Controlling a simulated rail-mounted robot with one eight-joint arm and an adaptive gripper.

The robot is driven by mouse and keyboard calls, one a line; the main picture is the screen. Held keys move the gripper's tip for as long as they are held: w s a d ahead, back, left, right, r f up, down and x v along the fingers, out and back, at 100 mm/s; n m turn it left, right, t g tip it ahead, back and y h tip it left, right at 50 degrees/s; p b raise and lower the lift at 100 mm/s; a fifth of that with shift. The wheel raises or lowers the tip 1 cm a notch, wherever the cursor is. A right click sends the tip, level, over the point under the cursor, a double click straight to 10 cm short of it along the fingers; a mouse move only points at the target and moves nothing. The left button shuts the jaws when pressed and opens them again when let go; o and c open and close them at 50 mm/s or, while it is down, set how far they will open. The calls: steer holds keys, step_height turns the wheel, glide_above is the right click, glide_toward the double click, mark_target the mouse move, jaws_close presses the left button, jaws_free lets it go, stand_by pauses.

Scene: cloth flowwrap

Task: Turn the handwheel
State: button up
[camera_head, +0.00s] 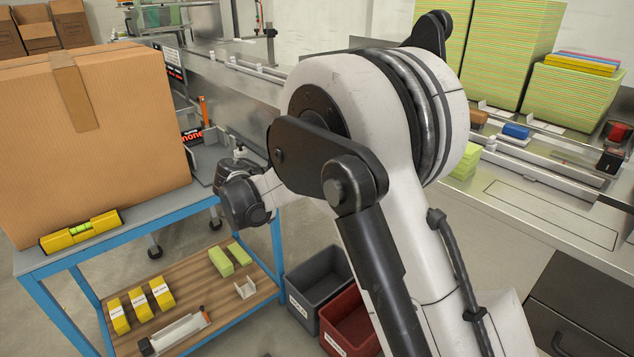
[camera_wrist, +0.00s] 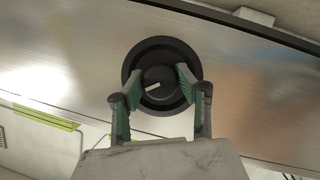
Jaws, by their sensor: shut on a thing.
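The handwheel (camera_wrist: 148,54) is a round black knob with a wide dark rim and a short white pointer mark, set on a metal panel (camera_wrist: 240,65) in the wrist view. My gripper (camera_wrist: 159,85) has a green-lined finger on each side of its centre and is shut on it. The white mark points to the lower left. In the head view my arm reaches toward the machine at the back left, and the handwheel and fingertips are hidden there.
A blue cart with a large cardboard box (camera_head: 100,130) and a yellow spirit level (camera_head: 80,231) stands at the left. Grey (camera_head: 318,280) and red (camera_head: 350,325) bins stand on the floor. Conveyor equipment runs along the back.

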steer(key=shift+n+g+h+b, duration=0.4)
steer(key=shift+n+h, duration=0.6)
steer(key=shift+n, duration=0.9)
steer(key=shift+n+g+h+b, duration=0.35)
steer(key=shift+n+h, duration=0.65)
steer(key=shift+n, duration=0.9)
steer(key=o, duration=1.1)
steer(key=v, duration=1.2)
steer(key=shift+w+f, duration=0.1)
